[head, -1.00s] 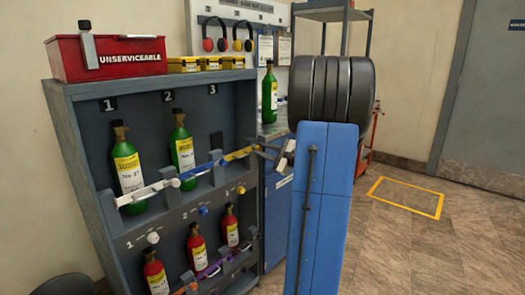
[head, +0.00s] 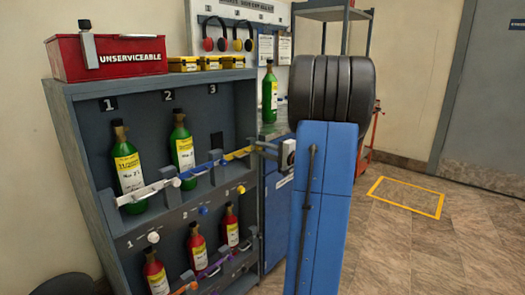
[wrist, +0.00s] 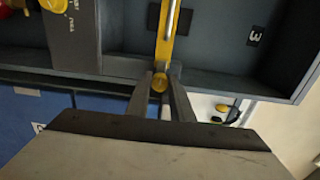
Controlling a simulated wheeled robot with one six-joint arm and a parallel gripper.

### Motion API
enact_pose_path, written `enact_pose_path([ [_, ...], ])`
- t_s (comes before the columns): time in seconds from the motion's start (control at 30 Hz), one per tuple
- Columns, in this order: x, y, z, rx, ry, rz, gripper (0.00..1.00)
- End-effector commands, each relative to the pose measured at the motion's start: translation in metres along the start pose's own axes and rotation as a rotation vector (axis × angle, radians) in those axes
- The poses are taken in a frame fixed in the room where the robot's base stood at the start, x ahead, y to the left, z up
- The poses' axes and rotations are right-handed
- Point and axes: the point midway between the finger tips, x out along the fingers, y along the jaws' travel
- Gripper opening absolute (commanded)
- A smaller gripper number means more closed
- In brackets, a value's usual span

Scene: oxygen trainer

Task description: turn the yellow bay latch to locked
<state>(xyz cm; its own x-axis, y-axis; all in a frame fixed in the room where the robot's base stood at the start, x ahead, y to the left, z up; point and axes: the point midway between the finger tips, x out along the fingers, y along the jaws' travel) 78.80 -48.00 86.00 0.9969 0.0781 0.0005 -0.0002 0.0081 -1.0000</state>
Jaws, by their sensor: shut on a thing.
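The yellow bay latch (head: 238,154) is a bar across the front of upper bay 3 of the grey rack. It lies nearly level in the head view, and its right end is at my gripper (head: 262,150). In the wrist view the yellow bar (wrist: 166,45) runs down to a round yellow end. My gripper (wrist: 160,86) is shut on that end, with one dark finger on each side. The fingers hide part of the end in the head view. No green bottle shows in bay 3.
The white latch (head: 150,192) and blue latch (head: 202,167) cross the neighbouring bays, which hold green bottles. Red bottles (head: 196,247) stand below. A green bottle (head: 270,95) stands on the blue cabinet behind my gripper. A red box (head: 105,58) sits on the rack.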

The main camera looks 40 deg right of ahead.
Motion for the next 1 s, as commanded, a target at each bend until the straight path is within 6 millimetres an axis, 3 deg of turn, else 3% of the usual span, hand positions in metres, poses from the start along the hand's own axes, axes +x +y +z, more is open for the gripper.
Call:
enact_pose_path([
  [0.53,-0.0004,0.0021,0.0008,-0.022,-0.001,0.003,0.0],
  [0.57,-0.0004,0.0021,0.0008,-0.022,-0.001,0.003,0.25],
  [0.63,-0.0003,0.0018,0.0006,-0.022,-0.001,0.003,0.39],
  [1.0,-0.0036,0.0007,0.0,-0.023,0.0,0.001,0.39],
])
